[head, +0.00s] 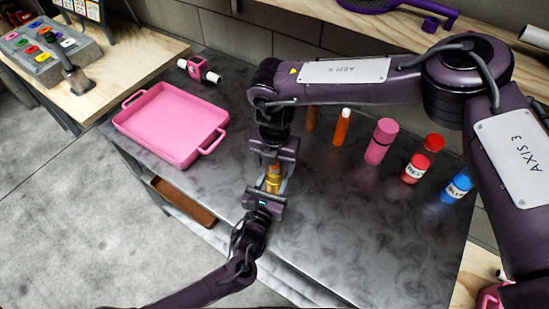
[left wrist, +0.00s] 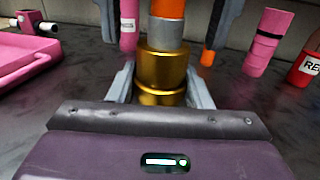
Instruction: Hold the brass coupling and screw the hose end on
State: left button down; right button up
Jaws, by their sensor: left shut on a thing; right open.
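The brass coupling (head: 273,184) is upright between the fingers of my left gripper (head: 269,190), near the middle of the worktop. In the left wrist view the coupling (left wrist: 160,70) sits between both fingers of my left gripper (left wrist: 160,92). The hose end, a silver collar (left wrist: 166,33) under an orange hose (left wrist: 167,8), stands directly on top of the coupling and looks in line with it. I cannot tell how far it is threaded. My right gripper (head: 275,158) is above, its fingers open and apart on either side of the hose end.
A pink tray (head: 172,124) lies on the left of the dark worktop (head: 330,230). A pink and white fitting (head: 199,70) is behind it. The front right worktop is clear.

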jog(key=c, duration=1.2)
jog(key=o, duration=1.2)
notch_tip(320, 180, up, 12)
pick_arm(q)
jog(key=c, duration=0.6)
grip_release()
jog(key=shift+c, duration=0.2)
